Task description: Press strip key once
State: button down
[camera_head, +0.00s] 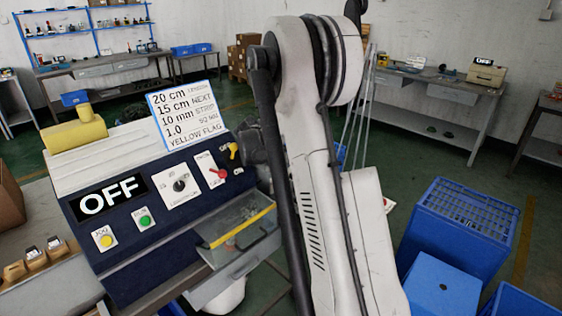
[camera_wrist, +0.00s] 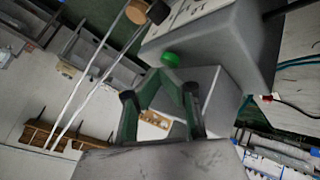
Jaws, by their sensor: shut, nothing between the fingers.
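A dark blue machine (camera_head: 170,215) with a sloped panel stands at the left in the head view. Its display (camera_head: 109,198) reads OFF. The panel carries a yellow button (camera_head: 106,241), a green button (camera_head: 145,221), a black length knob (camera_head: 180,186) and a red lever (camera_head: 217,172). I cannot make out a key marked strip. A sign (camera_head: 187,114) on top includes "10 mm STRIP". In the wrist view my gripper (camera_wrist: 167,78) is shut and empty, its green fingers meeting. A green round part (camera_wrist: 171,59) on a grey housing appears just beyond the tips; contact is unclear.
A grey tray with a yellow edge (camera_head: 236,227) juts from the machine's front. A yellow cylinder (camera_head: 75,133) lies on its top left. Blue crates (camera_head: 460,222) stand at the right. My arm covers the middle of the head view. Open floor lies behind.

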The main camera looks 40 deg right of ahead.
aim_at(280, 161)
jog(key=shift+r, duration=0.45)
jog(key=shift+r, duration=0.15)
jog(key=shift+r+p, duration=1.15)
jog(key=shift+r, duration=1.25)
